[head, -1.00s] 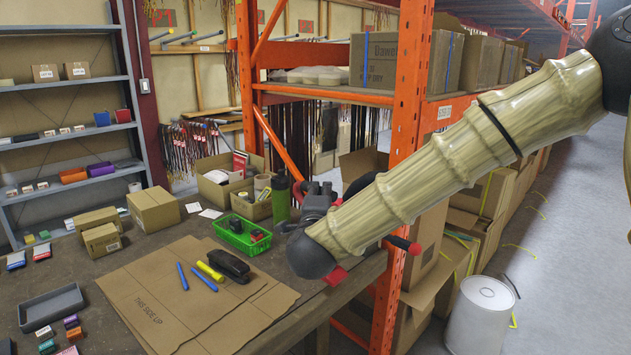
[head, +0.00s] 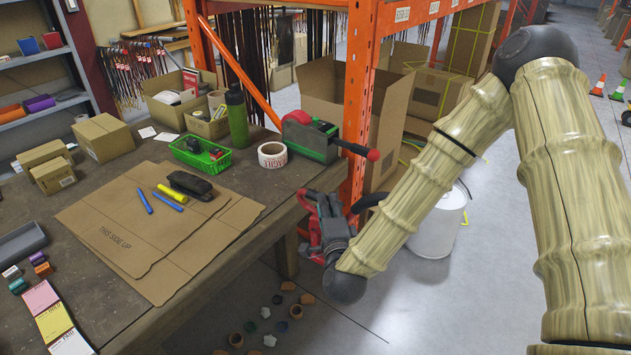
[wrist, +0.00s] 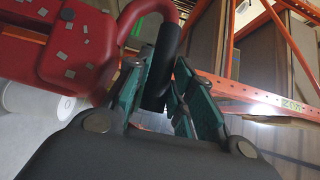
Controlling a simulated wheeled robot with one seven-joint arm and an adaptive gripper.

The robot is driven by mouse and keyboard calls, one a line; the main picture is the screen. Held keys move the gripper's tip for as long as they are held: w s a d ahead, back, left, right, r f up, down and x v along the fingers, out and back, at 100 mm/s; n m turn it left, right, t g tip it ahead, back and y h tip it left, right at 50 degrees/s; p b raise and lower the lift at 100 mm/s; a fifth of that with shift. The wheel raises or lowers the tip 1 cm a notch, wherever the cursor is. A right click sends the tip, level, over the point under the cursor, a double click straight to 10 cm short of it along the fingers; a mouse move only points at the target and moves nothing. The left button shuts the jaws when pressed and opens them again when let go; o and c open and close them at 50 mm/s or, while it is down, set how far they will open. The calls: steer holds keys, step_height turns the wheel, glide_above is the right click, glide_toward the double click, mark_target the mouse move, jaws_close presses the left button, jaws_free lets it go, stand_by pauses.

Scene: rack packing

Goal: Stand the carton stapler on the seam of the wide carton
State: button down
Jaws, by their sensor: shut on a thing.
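My gripper (head: 325,222) is off the table's right edge, above the floor. In the wrist view its green-padded fingers (wrist: 158,95) are closed around a black handle (wrist: 162,60). The handle belongs to a red tool, the carton stapler (wrist: 75,45), which fills the upper left there. In the head view the stapler (head: 314,236) is a small red shape beside the fingers, partly hidden by them. A large open carton (head: 395,100) stands behind the orange rack post; I cannot tell whether it is the wide carton. No closed seam shows on it.
The table (head: 255,222) holds flattened cardboard (head: 135,255) with markers, a green basket (head: 195,160), a tape roll (head: 272,155) and a red-handled dispenser (head: 310,138). The orange rack post (head: 360,80) and a white bin (head: 437,225) stand near my arm. Small items lie on the floor below.

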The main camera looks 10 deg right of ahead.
steer(key=shift+y, duration=0.5)
steer(key=shift+s+d+f, duration=0.65)
steer(key=shift+s+f, duration=0.1)
steer(key=shift+f, duration=1.25)
steer(key=shift+s+d+f, duration=0.65)
steer(key=shift+s+f, duration=0.05)
steer(key=shift+f, duration=1.3)
steer(key=shift+s+d+f, duration=0.65)
steer(key=shift+s+f, duration=0.1)
steer(key=shift+f, duration=1.25)
